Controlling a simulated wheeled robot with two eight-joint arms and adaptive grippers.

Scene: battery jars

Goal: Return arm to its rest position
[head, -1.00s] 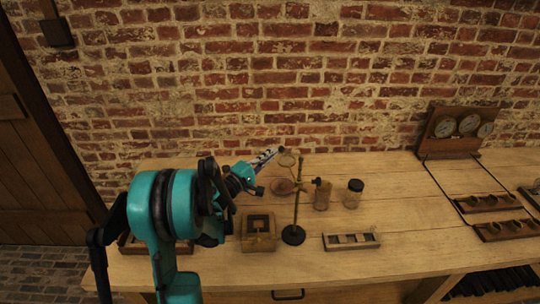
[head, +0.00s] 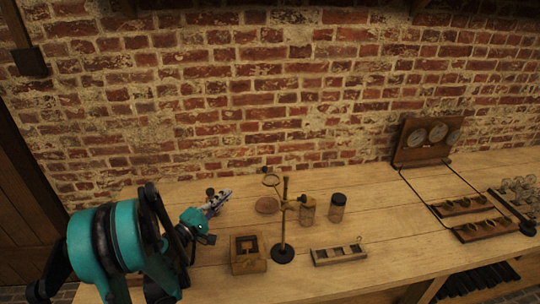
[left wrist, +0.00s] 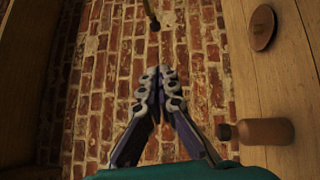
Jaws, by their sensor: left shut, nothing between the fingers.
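My left gripper (head: 219,202) is above the left part of the wooden workbench (head: 365,220), left of the ring stand. In the left wrist view its fingers (left wrist: 160,82) are together with nothing between them, pointing toward the brick wall. My teal arm comes in from the left in the head view. My right gripper is not in view.
A gauge panel (head: 422,150) and wooden trays (head: 463,206) are at right.

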